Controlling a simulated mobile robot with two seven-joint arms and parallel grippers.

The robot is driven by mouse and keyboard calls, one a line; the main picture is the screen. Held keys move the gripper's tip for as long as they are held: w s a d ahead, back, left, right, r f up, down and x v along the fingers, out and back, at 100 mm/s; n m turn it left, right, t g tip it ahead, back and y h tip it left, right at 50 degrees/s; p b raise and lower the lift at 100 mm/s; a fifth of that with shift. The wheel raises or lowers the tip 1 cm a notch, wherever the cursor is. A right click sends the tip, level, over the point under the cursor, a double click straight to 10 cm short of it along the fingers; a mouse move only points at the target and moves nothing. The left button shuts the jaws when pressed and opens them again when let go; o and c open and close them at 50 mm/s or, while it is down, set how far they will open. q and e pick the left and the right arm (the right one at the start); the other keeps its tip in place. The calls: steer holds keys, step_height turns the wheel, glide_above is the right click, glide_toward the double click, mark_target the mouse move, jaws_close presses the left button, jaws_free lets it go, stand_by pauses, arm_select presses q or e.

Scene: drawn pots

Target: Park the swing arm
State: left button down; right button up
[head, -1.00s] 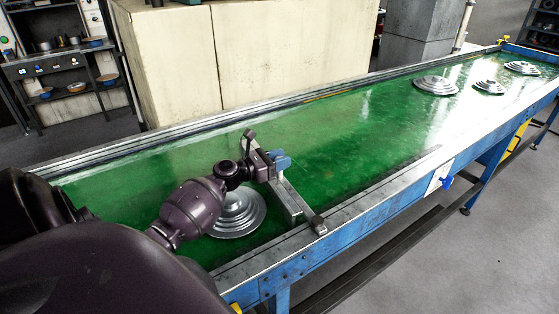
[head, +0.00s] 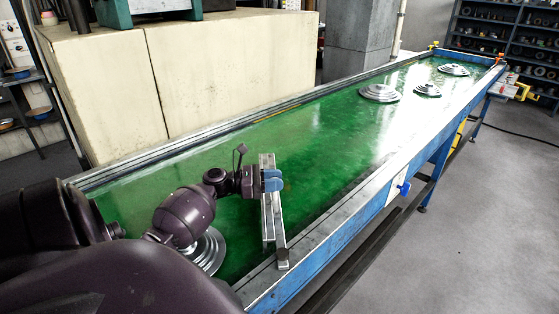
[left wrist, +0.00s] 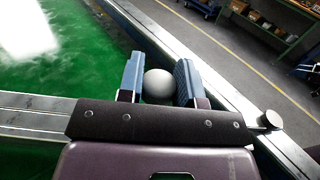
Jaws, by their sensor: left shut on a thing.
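The swing arm (head: 273,220) is a pale metal bar over the green bed of a long blue-framed table. Its near end (head: 282,264) has a dark cap at the table's near edge. In the left wrist view the bar (left wrist: 30,115) runs behind my gripper. My left gripper (head: 273,181) is over the bar. In the left wrist view its two blue fingers (left wrist: 160,85) are shut on a grey round knob (left wrist: 157,87). The fingers hide part of the bar. My right gripper is not in view.
A stepped metal disc (head: 207,250) lies left of the bar, partly hidden by my arm. Stepped discs (head: 379,93) (head: 428,90) (head: 453,70) lie toward the far end. The green bed (head: 330,135) between is clear. A cream cabinet (head: 200,80) stands behind the table.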

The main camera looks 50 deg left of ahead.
arm_select(q)
steer(key=w+d+m+g+h+b, duration=0.1)
steer(key=w+d+m+g+h, duration=0.1)
steer(key=d+m+g, duration=0.1)
steer(key=w+d+m+g+h+b, duration=0.1)
steer(key=w+d+m+g+h, duration=0.1)
steer(key=d+g, duration=0.3)
steer(key=w+d+m+g+h, duration=0.3)
steer(key=w+d+m+g, duration=0.1)
steer(key=d, duration=0.2)
steer(key=shift+w+g+b, duration=0.1)
steer(key=shift+g+b, duration=0.2)
steer(key=shift+b, duration=0.1)
steer(key=shift+d+m+g, duration=0.55)
steer(key=shift+m+g, duration=0.05)
steer(key=shift+d, duration=0.1)
